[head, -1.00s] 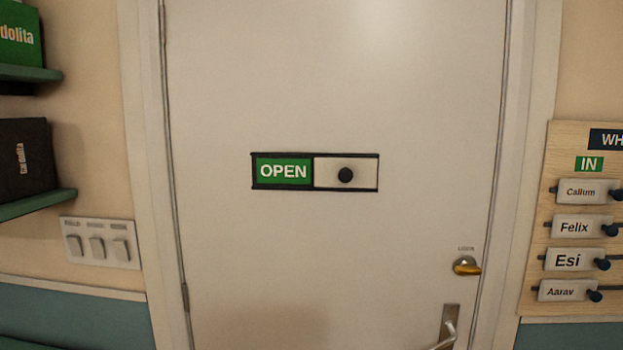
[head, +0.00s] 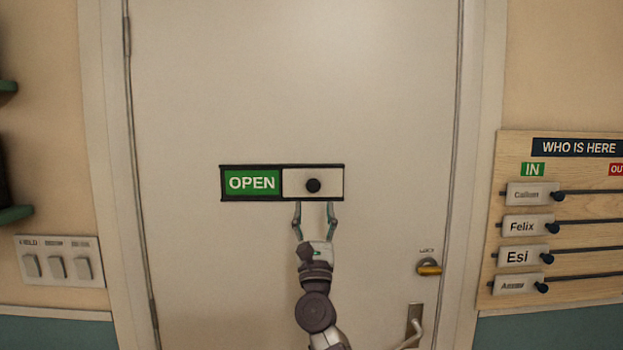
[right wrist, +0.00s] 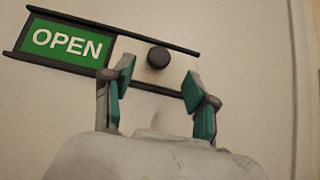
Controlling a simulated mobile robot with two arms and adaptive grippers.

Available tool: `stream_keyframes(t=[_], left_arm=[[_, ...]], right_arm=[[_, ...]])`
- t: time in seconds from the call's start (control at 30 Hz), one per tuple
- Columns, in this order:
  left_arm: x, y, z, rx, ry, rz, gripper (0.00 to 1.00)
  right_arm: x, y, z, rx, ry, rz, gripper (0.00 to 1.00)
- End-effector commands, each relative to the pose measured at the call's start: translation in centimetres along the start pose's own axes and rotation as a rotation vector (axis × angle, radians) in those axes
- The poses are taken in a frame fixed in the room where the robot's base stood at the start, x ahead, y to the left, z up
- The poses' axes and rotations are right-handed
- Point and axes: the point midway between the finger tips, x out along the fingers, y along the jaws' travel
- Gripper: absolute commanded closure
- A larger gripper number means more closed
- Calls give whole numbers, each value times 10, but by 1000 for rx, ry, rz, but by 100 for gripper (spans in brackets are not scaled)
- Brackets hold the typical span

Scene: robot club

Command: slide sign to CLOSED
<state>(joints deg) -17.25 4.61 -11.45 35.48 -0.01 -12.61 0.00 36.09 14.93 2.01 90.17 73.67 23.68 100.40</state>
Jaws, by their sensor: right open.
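The sliding sign (head: 283,197) is a dark-framed strip on the white door. Its left part shows a green OPEN panel (head: 252,182); its right part is a pale slider plate (head: 331,184) with a round black knob (head: 313,185). My right gripper (head: 315,206) is open and empty, just below the knob, fingers pointing up. In the right wrist view the knob (right wrist: 158,57) stands beyond and above the gap between the two open fingertips (right wrist: 166,82), with no visible contact. No word CLOSED shows. My left gripper is not in view.
A gold door lock (head: 429,267) and a lever handle (head: 414,328) are at the door's lower right. A name board (head: 570,230) with slider tags hangs on the right wall. A switch panel (head: 60,262) is on the left wall. The door around the sign is clear.

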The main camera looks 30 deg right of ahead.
Motion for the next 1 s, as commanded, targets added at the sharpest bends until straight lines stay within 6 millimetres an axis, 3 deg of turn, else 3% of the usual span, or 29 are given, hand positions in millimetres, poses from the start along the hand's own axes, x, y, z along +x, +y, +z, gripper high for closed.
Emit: stream_keyframes(t=[0.03,0.1,0.3,0.5,0.8,1.0], left_arm=[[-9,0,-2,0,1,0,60],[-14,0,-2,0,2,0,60],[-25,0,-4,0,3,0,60],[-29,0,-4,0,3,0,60],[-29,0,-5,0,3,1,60],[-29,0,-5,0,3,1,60]], right_arm=[[16,0,4,-2,-1,0,42],[31,0,3,-4,0,0,42],[62,1,2,-3,0,1,42],[75,1,0,-2,1,2,42],[76,1,-1,-2,2,2,42],[76,1,-1,-2,2,2,76]])
